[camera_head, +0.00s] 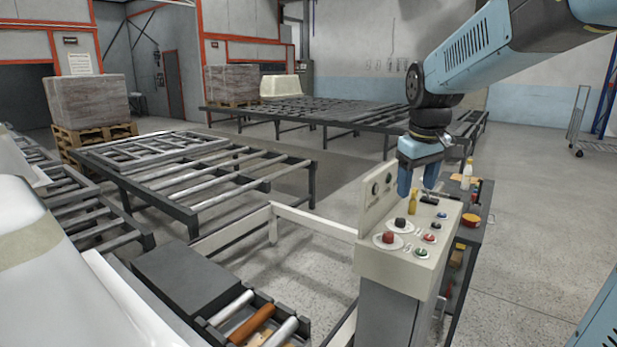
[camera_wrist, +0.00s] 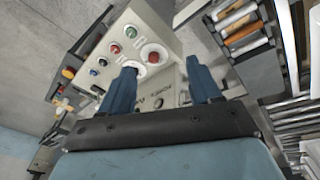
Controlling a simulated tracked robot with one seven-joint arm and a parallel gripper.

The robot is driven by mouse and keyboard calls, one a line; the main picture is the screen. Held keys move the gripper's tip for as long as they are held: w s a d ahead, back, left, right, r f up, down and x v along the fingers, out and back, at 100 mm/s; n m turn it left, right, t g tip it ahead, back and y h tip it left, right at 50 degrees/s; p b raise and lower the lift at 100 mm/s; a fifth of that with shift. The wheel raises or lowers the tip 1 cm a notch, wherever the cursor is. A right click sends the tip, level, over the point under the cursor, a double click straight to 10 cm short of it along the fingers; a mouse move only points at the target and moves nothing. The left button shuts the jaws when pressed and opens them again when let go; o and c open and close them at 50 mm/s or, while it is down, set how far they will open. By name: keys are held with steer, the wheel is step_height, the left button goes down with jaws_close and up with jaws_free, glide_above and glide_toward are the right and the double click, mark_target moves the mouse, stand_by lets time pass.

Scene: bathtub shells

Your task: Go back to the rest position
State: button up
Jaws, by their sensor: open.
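My gripper (camera_head: 418,183) hangs at the end of my blue arm, at the far end of the control console (camera_head: 388,271). In the wrist view the two blue fingers of my gripper (camera_wrist: 163,80) are apart with nothing between them. The console panel (camera_wrist: 118,40) lies beyond the fingers, with red, green and blue buttons. A large red button (camera_head: 388,237) sits on a pale round plate near the front of the panel. Whether a fingertip touches the console is hard to tell.
A dark cart (camera_head: 470,225) with bottles and tools stands right behind the console. Roller conveyors (camera_head: 200,180) and a white shell (camera_head: 50,270) fill the left. A white rail (camera_head: 235,236) runs to the console. Open floor (camera_head: 545,220) lies to the right.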

steer(key=s+f+m+t, duration=0.1)
steer(key=s+m, duration=0.3)
steer(key=s, duration=1.4)
steer(key=shift+d+f+t+y, duration=0.15)
steer(key=shift+t+y, duration=0.15)
steer(key=shift+t, duration=0.5)
steer(key=shift+s+f, duration=0.3)
steer(key=shift+s, duration=0.3)
steer(key=shift+c, duration=0.3)
